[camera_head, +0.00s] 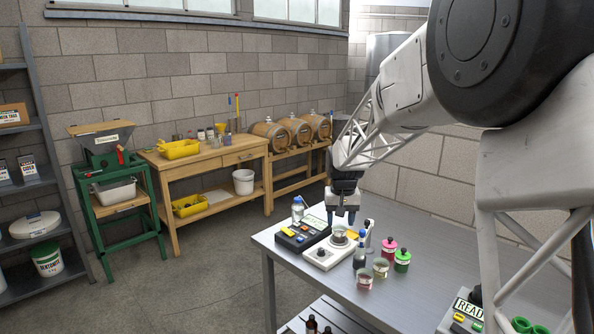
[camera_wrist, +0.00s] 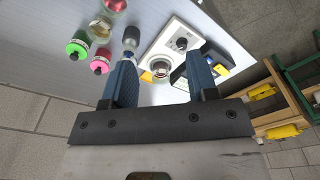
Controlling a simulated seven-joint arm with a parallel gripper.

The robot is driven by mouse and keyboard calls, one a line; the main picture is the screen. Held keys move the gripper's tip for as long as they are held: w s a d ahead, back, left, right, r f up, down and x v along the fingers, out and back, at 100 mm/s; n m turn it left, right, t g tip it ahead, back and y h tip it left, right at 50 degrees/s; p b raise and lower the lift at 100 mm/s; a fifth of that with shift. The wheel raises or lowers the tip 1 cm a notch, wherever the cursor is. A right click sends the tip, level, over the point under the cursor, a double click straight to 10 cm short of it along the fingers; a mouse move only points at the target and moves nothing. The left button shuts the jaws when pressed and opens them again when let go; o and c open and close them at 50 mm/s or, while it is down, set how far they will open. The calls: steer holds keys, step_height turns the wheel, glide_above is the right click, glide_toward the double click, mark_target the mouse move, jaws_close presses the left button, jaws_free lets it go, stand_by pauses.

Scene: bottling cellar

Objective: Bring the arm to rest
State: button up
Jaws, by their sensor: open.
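My gripper (camera_head: 341,217) is above the grey metal table (camera_head: 320,300), pointing down, with its two blue fingers apart and nothing between them. In the wrist view the open fingers (camera_wrist: 161,70) show with a small glass vessel (camera_wrist: 160,68) beyond the gap. In the head view this vessel stands on a white instrument (camera_head: 326,256), just below the fingertips; the gripper looks apart from it, but the exact gap is hard to tell.
On the table stand a dark keypad device (camera_head: 295,239), a clear bottle (camera_head: 297,211), a blue-capped bottle (camera_head: 359,256), pink-lidded (camera_head: 389,248) and green-lidded (camera_head: 402,261) jars and small open jars (camera_head: 364,279). A display device (camera_head: 463,312) stands at front right. A wooden bench (camera_head: 215,163) is behind.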

steer(key=s+d+r, duration=0.1)
steer(key=s+r, duration=0.2)
steer(key=s, duration=0.6)
steer(key=s+d+r+t, duration=0.1)
steer(key=s+d+r, duration=0.15)
steer(key=s, duration=0.55)
steer(key=s+d+r, duration=0.1)
steer(key=s+r, duration=0.2)
steer(key=s, duration=0.6)
steer(key=s+f, duration=0.2)
steer(key=s, duration=0.8)
steer(key=s+d+f, duration=0.1)
steer(key=s, duration=1)
steer(key=shift+s+f+t, duration=0.25)
steer(key=shift+f+t, duration=0.15)
